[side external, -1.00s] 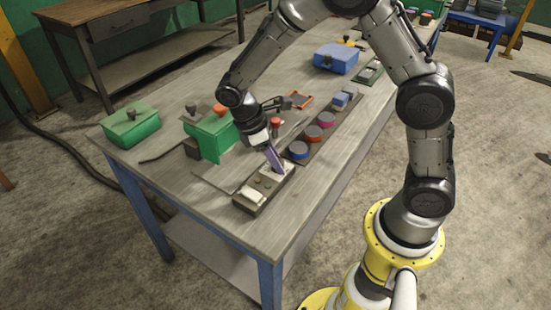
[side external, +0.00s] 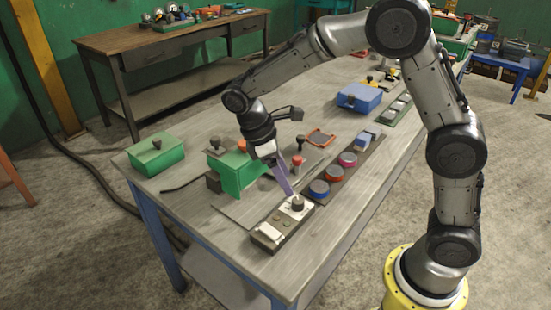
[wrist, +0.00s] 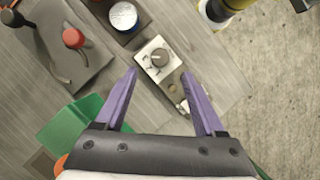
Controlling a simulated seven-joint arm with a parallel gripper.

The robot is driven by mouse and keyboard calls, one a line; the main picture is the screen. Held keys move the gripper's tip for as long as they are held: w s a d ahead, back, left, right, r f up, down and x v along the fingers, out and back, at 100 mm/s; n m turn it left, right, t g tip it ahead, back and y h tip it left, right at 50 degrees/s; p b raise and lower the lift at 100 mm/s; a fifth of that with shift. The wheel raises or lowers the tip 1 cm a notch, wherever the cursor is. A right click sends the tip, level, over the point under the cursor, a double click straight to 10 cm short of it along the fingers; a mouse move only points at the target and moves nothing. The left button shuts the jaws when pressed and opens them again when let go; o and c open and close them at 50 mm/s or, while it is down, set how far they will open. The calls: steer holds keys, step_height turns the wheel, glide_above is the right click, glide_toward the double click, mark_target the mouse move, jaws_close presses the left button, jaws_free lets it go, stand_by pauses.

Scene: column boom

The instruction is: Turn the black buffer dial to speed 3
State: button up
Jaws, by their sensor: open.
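The dark buffer dial (wrist: 159,58) sits on a white plate with small dark marks around it, at one end of a grey control box. The pointer direction is too small to read surely. In the side view the dial (side external: 297,204) stands just beyond the fingertips. My gripper (wrist: 160,73) is open with its two purple fingers spread to either side of the dial's line. It also shows in the side view (side external: 289,192), tilted down over the box. Nothing shows between the fingers except the box below; whether they touch the plate I cannot tell.
A white switch (side external: 270,232) is at the box's near end. A red-topped lever (side external: 297,161) and a green block (side external: 236,172) stand close behind. A blue box (side external: 360,97) lies farther back.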

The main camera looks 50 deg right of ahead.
steer(key=v, duration=0.6)
steer(key=shift+r, duration=0.1)
steer(key=s+d+r+m+t+y, duration=0.25)
steer(key=s+d+r+t, duration=0.2)
steer(key=s+r, duration=0.55)
steer(key=s+f+m+t, duration=0.4)
steer(key=s+f+m, duration=0.1)
steer(key=s, duration=0.5)
steer(key=shift+s+m+y, duration=0.2)
steer(key=shift+m+y, duration=0.15)
steer(key=shift+m, duration=0.3)
